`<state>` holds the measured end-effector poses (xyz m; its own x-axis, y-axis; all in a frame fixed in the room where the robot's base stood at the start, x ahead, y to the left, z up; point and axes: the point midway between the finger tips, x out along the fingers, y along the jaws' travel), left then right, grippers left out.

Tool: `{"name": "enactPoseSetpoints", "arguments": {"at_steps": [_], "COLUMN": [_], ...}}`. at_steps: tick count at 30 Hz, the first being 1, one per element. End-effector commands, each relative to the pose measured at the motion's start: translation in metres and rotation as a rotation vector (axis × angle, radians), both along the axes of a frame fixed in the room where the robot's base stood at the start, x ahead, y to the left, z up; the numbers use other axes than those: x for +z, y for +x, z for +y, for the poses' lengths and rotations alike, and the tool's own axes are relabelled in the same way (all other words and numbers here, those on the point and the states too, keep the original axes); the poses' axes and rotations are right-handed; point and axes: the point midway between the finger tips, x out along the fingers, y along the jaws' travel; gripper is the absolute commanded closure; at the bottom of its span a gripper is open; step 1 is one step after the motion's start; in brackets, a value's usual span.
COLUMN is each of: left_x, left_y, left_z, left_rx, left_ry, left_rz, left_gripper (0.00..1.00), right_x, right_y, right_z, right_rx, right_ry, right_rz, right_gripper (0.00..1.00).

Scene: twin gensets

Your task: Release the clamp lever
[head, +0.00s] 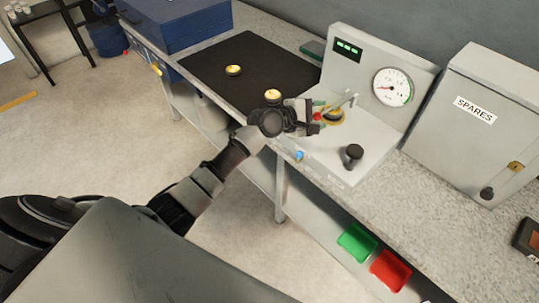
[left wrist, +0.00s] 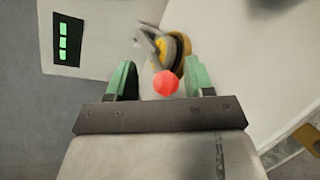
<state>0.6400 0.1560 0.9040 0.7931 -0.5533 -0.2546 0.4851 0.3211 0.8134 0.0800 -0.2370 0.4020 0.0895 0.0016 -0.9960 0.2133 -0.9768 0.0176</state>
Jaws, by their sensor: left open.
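A grey test stand (head: 322,165) on the bench carries a clamp with a metal arm (head: 346,103) over a yellow, brass-like round piece (head: 334,117). The clamp lever's red ball end (head: 317,116) shows beside it. In the left wrist view the red ball (left wrist: 166,83) lies between the green fingertips of my left gripper (left wrist: 158,80), with gaps on both sides. The round piece (left wrist: 172,48) and metal clamp parts (left wrist: 148,40) are just beyond. My left gripper (head: 313,117) is open around the ball; the lever's shaft is mostly hidden. My right gripper is out of view.
The stand's upright panel holds a dial gauge (head: 392,87) and green display (head: 347,50). A black knob (head: 354,152) and blue button (head: 299,155) are near. A SPARES cabinet (head: 462,145) stands right.

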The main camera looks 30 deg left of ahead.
Motion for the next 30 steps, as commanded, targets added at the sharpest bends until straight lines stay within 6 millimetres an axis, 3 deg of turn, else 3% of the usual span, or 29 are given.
{"name": "enactPoseSetpoints", "arguments": {"at_steps": [1,3,7,20,30], "left_x": [-0.012,-0.015,-0.001,0.017,-0.046], "left_y": [-0.001,-0.001,-0.022,-0.091,-0.085], "left_z": [0.000,0.001,0.015,0.062,0.079], "left_rx": [0.000,0.000,0.000,-0.002,0.048], "left_ry": [-0.005,-0.012,-0.013,-0.011,0.183], "left_rz": [-0.016,-0.037,-0.040,-0.039,-0.015], "left_gripper": [0.48,0.48,0.48,0.48,0.48], "right_x": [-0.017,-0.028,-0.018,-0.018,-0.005], "right_y": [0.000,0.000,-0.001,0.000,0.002], "right_z": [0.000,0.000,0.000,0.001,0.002], "right_rx": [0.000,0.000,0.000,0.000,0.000], "right_ry": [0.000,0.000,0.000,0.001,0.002], "right_rz": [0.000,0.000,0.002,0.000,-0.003], "right_gripper": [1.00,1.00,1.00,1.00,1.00]}}
